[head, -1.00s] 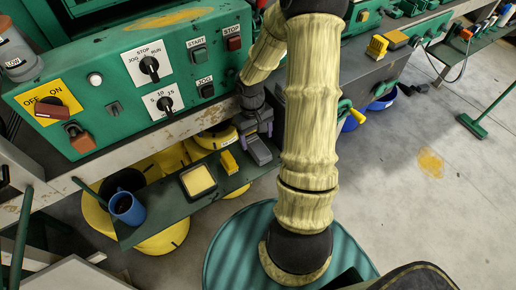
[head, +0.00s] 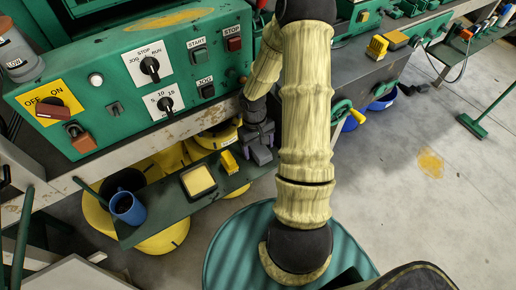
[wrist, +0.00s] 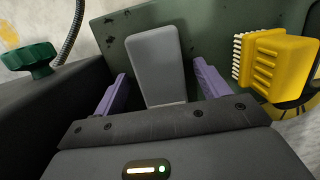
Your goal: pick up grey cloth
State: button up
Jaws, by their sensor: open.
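The grey cloth (wrist: 157,62) looks like a smooth, flat, slightly tapered grey block in the wrist view. It lies on the dark green shelf and shows in the head view as a small grey shape (head: 262,155) at the shelf's right end. My gripper (wrist: 158,88) is open, with one purple finger on each side of the cloth's near end. I see a gap at the right finger; whether the left one touches cannot be told. In the head view my gripper (head: 257,136) is right at the cloth and covers part of it.
A yellow brush (wrist: 283,62) stands close to the right finger. On the same shelf (head: 165,212) are a tray with a yellow pad (head: 198,181) and a blue mug (head: 128,208). The green control panel (head: 130,85) overhangs behind. A green knob (wrist: 30,60) is at the left.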

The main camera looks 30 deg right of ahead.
jog(key=c, duration=1.1)
jog(key=shift+o, duration=0.2)
jog(key=shift+r, duration=0.1)
notch_tip(320, 180, up, 28)
jog(key=p, duration=0.1)
